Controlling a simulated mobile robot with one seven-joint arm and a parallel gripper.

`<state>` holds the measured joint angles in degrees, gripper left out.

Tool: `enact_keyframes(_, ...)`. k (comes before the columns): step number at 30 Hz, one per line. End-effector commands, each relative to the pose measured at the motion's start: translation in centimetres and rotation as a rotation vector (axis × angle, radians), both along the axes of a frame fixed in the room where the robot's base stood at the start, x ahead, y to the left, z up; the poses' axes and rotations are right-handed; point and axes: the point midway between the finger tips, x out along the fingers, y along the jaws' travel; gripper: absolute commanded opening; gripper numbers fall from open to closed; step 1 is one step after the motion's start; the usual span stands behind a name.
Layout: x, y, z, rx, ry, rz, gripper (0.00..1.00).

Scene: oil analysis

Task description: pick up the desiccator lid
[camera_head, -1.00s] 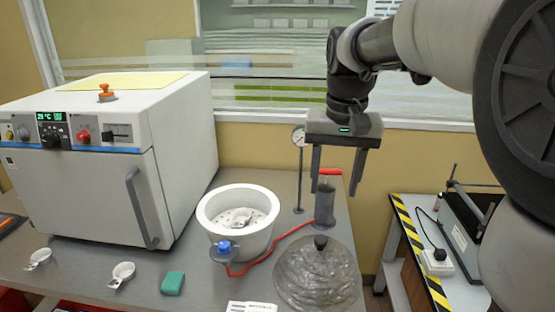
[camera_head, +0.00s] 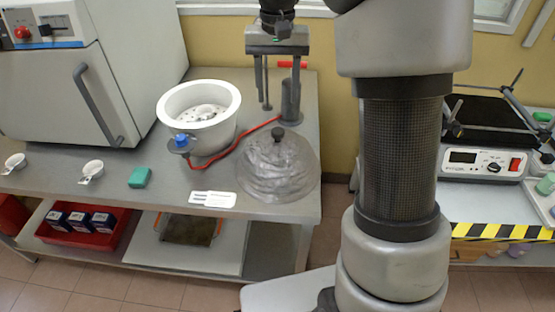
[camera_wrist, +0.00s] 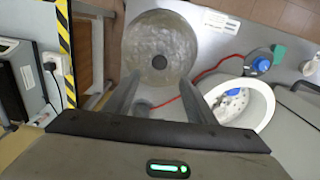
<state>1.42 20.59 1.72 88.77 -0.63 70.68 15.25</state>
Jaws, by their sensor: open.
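The desiccator lid (camera_head: 277,168) is a clear, ribbed glass dome with a dark knob on top. It sits on the grey bench at its front right. It also shows in the wrist view (camera_wrist: 160,48), at the top centre, with its knob between the lines of the fingers. My gripper (camera_head: 282,106) is open and empty above the back of the bench, behind the lid and apart from it. Its two fingers point down in the head view. The white desiccator bowl (camera_head: 199,116) stands open to the left of the lid, with a perforated plate and a small dish inside.
A red hose (camera_head: 233,148) runs from the bowl's blue valve to a grey pump (camera_head: 291,98) behind the lid, close to my fingers. A white oven (camera_head: 70,85) stands left.

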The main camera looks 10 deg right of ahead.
Motion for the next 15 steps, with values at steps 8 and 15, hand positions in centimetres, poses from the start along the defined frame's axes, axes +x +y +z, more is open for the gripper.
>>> enact_keyframes(8,-0.1,0.0,-5.1,0.0,0.001,0.0,0.51)
enact_keyframes(15,0.0,0.0,-6.8,-0.001,0.001,0.0,0.51)
